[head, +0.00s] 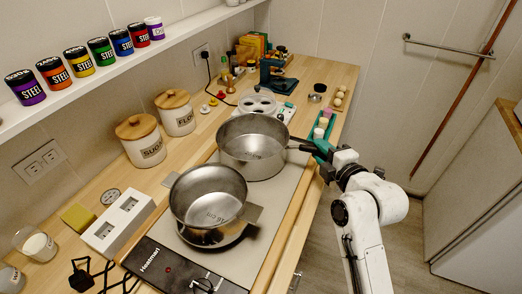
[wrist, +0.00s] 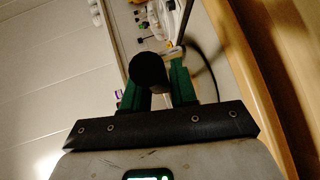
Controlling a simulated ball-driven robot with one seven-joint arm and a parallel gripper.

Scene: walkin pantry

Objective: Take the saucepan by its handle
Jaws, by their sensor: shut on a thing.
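The steel saucepan (head: 252,160) stands on the back part of the hotplate in the head view. Its dark handle (head: 300,141) points right, towards the counter's front edge. My gripper (head: 318,149) is at the outer part of the handle, with its green fingers shut on it. In the wrist view the black round handle end (wrist: 148,70) sits between the green fingers of my gripper (wrist: 158,92). The fingers hide part of the handle. I cannot tell whether the pan base is lifted.
A second steel pot (head: 208,200) with side grips stands in front of the saucepan, close to it. A green tray (head: 323,128) with small items lies just behind my gripper. Lidded canisters (head: 143,146) stand along the wall. The floor right of the counter is clear.

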